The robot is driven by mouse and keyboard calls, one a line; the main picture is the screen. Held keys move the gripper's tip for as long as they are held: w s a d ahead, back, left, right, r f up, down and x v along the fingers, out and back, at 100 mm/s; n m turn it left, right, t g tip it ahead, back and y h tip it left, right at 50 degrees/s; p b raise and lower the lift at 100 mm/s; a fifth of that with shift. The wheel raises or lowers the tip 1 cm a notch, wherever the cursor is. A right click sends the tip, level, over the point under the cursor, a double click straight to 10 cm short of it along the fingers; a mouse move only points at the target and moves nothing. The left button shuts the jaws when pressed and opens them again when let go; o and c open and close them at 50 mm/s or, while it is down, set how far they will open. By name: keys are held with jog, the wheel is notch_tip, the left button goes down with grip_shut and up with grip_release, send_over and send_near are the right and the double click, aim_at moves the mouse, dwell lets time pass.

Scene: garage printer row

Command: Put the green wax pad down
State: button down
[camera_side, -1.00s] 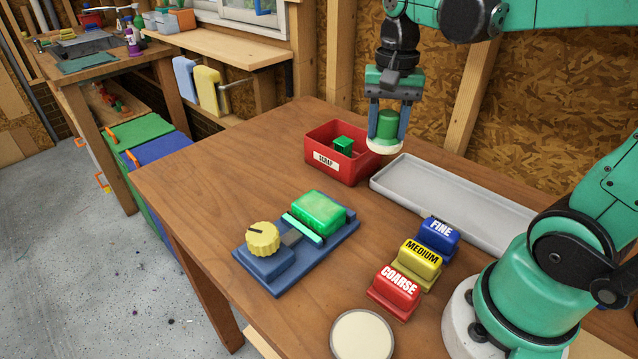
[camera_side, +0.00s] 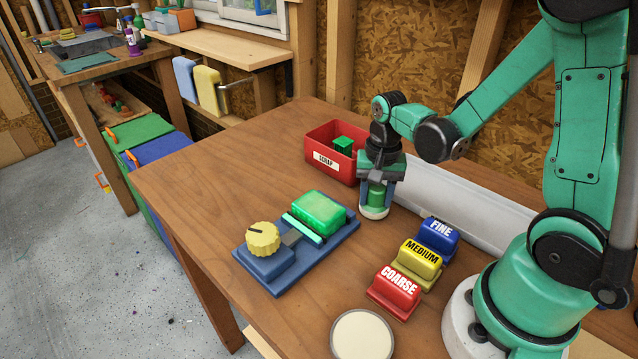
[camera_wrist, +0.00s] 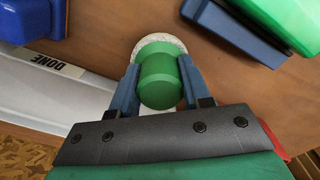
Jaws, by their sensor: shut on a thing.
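The green wax pad (camera_side: 377,198) has a green cylinder handle and a pale round base. My gripper (camera_side: 377,193) is shut on its handle, one finger on each side. The pad is upright, low at the table, between the blue vise and the grey tray; I cannot tell whether its base touches the wood. In the wrist view the pad (camera_wrist: 158,82) sits between my blue fingers (camera_wrist: 158,85), its pale base beyond the handle.
A red SCRAP bin (camera_side: 326,158) with a green block stands behind left. The grey tray (camera_side: 440,200) is behind right. The blue vise (camera_side: 340,235) holds a green block (camera_side: 318,212). FINE (camera_side: 438,238), MEDIUM (camera_side: 416,262) and COARSE (camera_side: 394,290) blocks stand in front. A pale disc (camera_side: 362,335) lies nearest.

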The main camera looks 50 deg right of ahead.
aim_at(377, 188)
jog(key=shift+f, duration=0.35)
jog(key=shift+c, duration=2.1)
grip_release()
jog(key=shift+r, duration=0.1)
notch_tip(377, 188, up, 12)
jog(key=shift+f, duration=0.15)
jog(key=shift+a, duration=0.1)
jog(key=a+n+t, duration=0.7)
jog(key=a+n, duration=0.1)
jog(key=n, duration=0.2)
jog(key=shift+r+n, duration=0.3)
jog(key=shift+n, duration=0.1)
jog(key=shift+s, duration=0.1)
